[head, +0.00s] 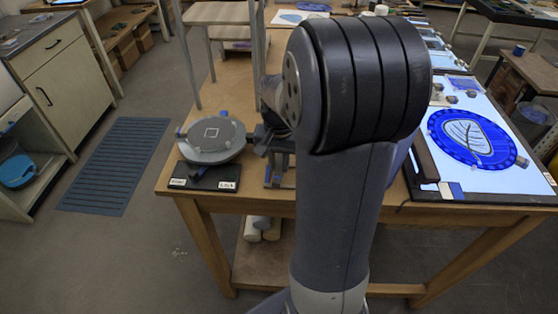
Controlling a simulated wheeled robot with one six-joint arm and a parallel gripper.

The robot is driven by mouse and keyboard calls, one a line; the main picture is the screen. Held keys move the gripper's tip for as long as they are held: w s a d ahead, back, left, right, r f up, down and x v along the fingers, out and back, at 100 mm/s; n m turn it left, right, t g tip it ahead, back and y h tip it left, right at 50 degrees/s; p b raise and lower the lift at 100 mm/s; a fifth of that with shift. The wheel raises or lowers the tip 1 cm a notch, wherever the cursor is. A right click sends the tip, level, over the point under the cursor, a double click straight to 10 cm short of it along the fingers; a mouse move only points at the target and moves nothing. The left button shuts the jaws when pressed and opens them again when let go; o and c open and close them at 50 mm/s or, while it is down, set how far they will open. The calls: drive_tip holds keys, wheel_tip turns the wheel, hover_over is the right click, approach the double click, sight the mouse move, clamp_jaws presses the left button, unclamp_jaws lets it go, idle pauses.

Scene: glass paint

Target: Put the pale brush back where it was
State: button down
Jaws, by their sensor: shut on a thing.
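My arm fills the middle of the head view and hides much of the table behind it. What shows of my gripper (268,136) is a dark shape left of the arm, just right of the round grey turntable (212,140). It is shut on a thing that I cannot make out. I cannot pick out the pale brush. A small dark stand (279,176) shows below the gripper at the table's front edge. I cannot tell whether they touch.
A lit panel (482,184) with a blue leaf design (470,138) lies on the right of the wooden table (235,205). A dark labelled plate (203,178) lies in front of the turntable. The floor at left is clear around a ribbed mat (117,165).

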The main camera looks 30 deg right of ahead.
drive_tip(key=c, duration=1.2)
unclamp_jaws()
wheel_tip(320, 180, up, 11)
drive_tip(key=shift+f, duration=0.15)
wheel_tip(320, 180, down, 11)
drive_tip(key=shift+r, duration=0.25)
drive_tip(key=shift+r, duration=0.1)
